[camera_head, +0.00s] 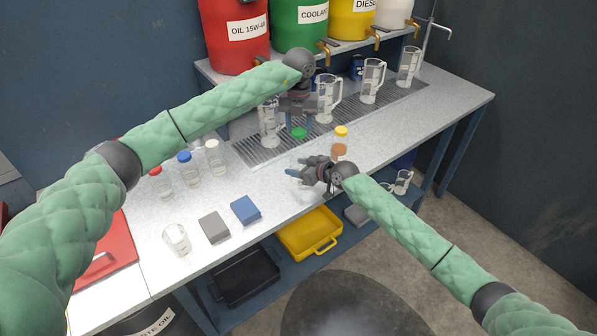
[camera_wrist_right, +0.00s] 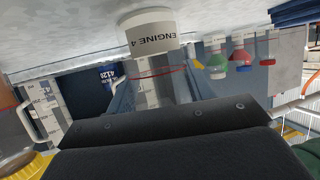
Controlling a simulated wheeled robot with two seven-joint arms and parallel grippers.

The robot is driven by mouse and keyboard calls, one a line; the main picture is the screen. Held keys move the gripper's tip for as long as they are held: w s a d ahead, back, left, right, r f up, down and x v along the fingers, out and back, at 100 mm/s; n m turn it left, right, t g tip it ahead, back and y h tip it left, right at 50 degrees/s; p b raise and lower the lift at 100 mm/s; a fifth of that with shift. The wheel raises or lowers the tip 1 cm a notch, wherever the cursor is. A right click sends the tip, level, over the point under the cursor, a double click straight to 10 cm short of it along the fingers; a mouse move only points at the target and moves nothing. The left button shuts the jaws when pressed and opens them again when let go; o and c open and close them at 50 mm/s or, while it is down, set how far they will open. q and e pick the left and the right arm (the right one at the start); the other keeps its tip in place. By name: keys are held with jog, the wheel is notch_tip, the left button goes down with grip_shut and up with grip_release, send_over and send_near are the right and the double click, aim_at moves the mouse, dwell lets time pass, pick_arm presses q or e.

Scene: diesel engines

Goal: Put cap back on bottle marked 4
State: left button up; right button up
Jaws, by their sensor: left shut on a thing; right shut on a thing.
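My left gripper (camera_head: 298,122) is shut on a green cap (camera_head: 299,133) above the counter near the drain grate. My right gripper (camera_head: 302,171) is below it, shut on a bottle that is mostly hidden by the gripper in the head view. In the right wrist view the bottle (camera_wrist_right: 148,35) stands just beyond the gripper and its white label reads "ENGINE 4". The green cap is over the bottle's place in the head view. I cannot tell whether cap and bottle touch.
A yellow-capped bottle (camera_head: 341,142) stands close right of my right gripper. Red-, blue- and white-capped bottles (camera_head: 187,169) stand to the left. Measuring jugs (camera_head: 327,98) stand behind on the grate (camera_head: 254,153). Grey and blue blocks (camera_head: 245,210) lie near the front edge.

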pick_arm(q)
send_over(301, 152)
jog(key=shift+w+a+f, duration=0.15)
jog(key=shift+w+f, duration=0.05)
jog(key=shift+f, duration=1.05)
jog(key=shift+w+a+f, duration=0.15)
jog(key=shift+f, duration=1.05)
jog(key=shift+f, duration=0.9)
jog(key=shift+f, duration=0.55)
jog(key=m, duration=0.6)
jog(key=shift+s+d+m, duration=0.1)
jog(key=shift+d+m, duration=0.1)
jog(key=shift+m, duration=0.1)
jog(key=o, duration=0.8)
jog(key=shift+o, duration=0.7)
jog(key=shift+s+d, duration=0.15)
